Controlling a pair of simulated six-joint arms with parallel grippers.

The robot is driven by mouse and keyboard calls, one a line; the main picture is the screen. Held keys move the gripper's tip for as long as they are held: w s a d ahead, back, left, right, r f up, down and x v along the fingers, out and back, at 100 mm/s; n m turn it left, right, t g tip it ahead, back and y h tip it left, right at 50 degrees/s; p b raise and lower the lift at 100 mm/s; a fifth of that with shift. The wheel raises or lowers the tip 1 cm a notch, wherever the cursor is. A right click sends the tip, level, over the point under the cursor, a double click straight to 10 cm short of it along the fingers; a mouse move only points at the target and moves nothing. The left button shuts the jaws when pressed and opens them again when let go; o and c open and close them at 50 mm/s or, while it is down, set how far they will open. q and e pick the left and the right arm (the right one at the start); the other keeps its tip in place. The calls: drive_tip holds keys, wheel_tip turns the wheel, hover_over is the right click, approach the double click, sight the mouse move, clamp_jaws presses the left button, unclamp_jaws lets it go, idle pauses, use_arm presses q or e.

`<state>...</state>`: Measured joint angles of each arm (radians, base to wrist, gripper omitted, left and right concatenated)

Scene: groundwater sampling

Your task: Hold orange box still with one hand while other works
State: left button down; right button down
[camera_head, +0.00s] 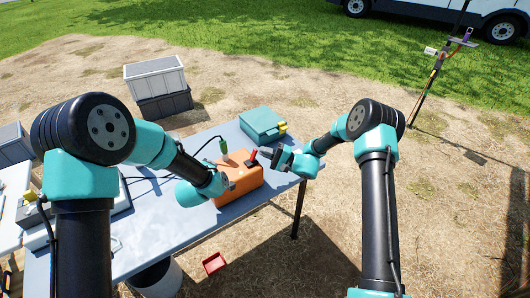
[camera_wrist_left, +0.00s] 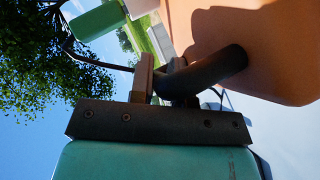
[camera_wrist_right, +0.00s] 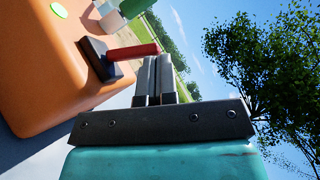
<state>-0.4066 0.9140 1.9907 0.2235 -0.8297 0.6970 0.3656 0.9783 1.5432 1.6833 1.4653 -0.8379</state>
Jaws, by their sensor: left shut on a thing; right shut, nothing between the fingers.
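The orange box (camera_head: 243,184) stands on the table. My left gripper (camera_head: 228,186) is at its near left side. In the left wrist view, the fingers (camera_wrist_left: 162,78) are shut on a thick dark handle (camera_wrist_left: 218,67) that sticks out from the box (camera_wrist_left: 288,45). My right gripper (camera_head: 264,152) is over the box's far right part, beside a red lever (camera_head: 253,155). In the right wrist view, the fingers (camera_wrist_right: 155,68) are shut and empty, close to the red lever (camera_wrist_right: 135,52) on its black base (camera_wrist_right: 100,60). I cannot tell whether they touch it.
A teal case (camera_head: 261,122) with yellow latches lies behind the box. A green-topped fitting (camera_head: 223,146) with a cable stands by the box's far left edge. A red tray (camera_head: 214,263) and white bucket (camera_head: 158,280) are on the ground. The table's near strip (camera_head: 165,226) is clear.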

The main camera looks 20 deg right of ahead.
drive_tip(key=shift+r, duration=0.1)
drive_tip(key=a+n+g+h, duration=0.1)
drive_tip(key=r+n+g+h, duration=0.1)
drive_tip(key=n, duration=0.1)
drive_tip(key=a+r+n+h, duration=0.1)
drive_tip(key=shift+s+a+n+g, duration=0.3)
drive_tip(key=shift+s+n+g, duration=0.1)
drive_tip(key=shift+d+f, duration=0.1)
drive_tip(key=s+d+r, duration=0.2)
drive_tip(key=d, duration=0.4)
drive_tip(key=s+d+r, duration=0.2)
drive_tip(key=d, duration=0.3)
drive_tip(key=shift+d+r, duration=0.2)
drive_tip(key=shift+d, duration=0.15)
